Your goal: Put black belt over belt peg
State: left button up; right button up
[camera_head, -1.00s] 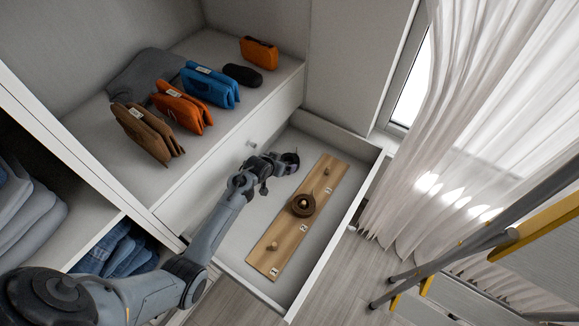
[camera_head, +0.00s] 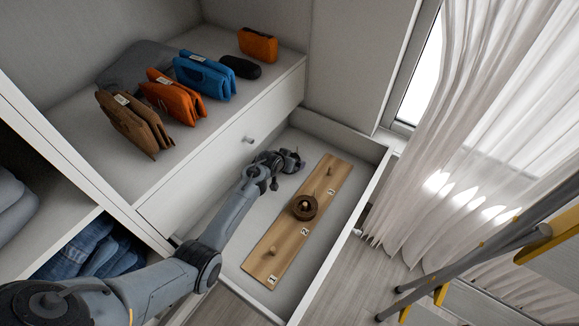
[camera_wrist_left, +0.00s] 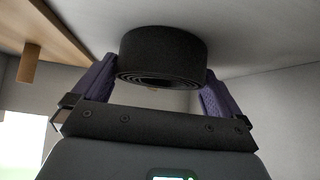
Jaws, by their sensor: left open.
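A rolled black belt (camera_wrist_left: 160,55) sits between the purple fingers of my left gripper in the left wrist view, close to the pale drawer surface. My left gripper (camera_head: 288,160) is open around it; in the head view it is low in the drawer, left of the board's far end, and the belt is hard to make out there. The wooden peg board (camera_head: 285,236) lies in the drawer with labels 1, 2 and 3. A brown rolled belt (camera_head: 304,208) is around the middle peg. The far peg (camera_head: 330,171) and the near peg (camera_head: 270,251) are bare. My right gripper is out of view.
The open drawer (camera_head: 349,218) has raised walls. On the shelf to its left stand brown (camera_head: 133,122), orange (camera_head: 172,97) and blue (camera_head: 206,76) folded items. A curtain (camera_head: 470,120) and a ladder-like metal frame (camera_head: 470,260) are at the right.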

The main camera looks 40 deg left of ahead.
pick_arm(q)
jog(key=shift+w, duration=0.1)
jog(key=shift+c, duration=0.3)
jog(key=c, duration=0.9)
jog(key=shift+o, duration=0.2)
